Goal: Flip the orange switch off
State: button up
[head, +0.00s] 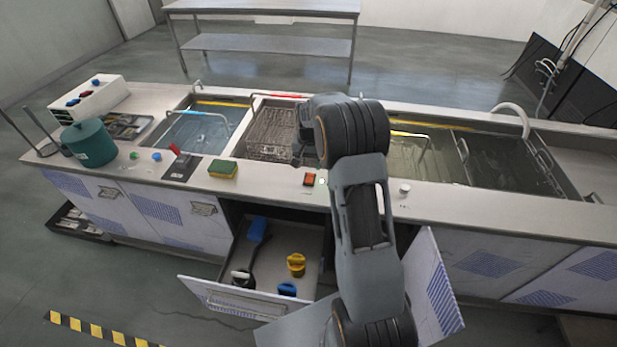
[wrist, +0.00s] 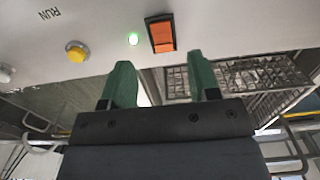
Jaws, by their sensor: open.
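The orange switch (head: 310,179) sits on the front strip of the counter, left of my arm in the head view. In the wrist view the orange switch (wrist: 161,35) is a rectangular rocker in a dark frame. In the head view my gripper is mostly hidden behind my arm.
A yellow button (wrist: 76,52) is left of the light in the wrist view. A wire basket (head: 272,132) stands in a tank behind the switch. A yellow-green sponge (head: 223,169) lies to the left. An open drawer (head: 245,297) juts out below. A teal pot (head: 88,143) stands far left.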

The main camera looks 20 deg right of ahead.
aim_at(309, 181)
notch_tip(309, 181, down, 8)
jog(key=shift+r+p, duration=0.15)
jog(key=shift+p, duration=0.35)
jog(key=c, duration=0.9)
jog(key=shift+w+d+r+g+y, duration=0.15)
jog(key=shift+g+y, duration=0.25)
jog(key=shift+g, duration=0.2)
jog(key=shift+w+d+r+g+y, duration=0.15)
jog(key=shift+g+y, duration=0.25)
jog(key=shift+g, duration=0.2)
jog(key=shift+a, duration=0.1)
jog(key=o, duration=0.9)
jog(key=shift+f, duration=0.1)
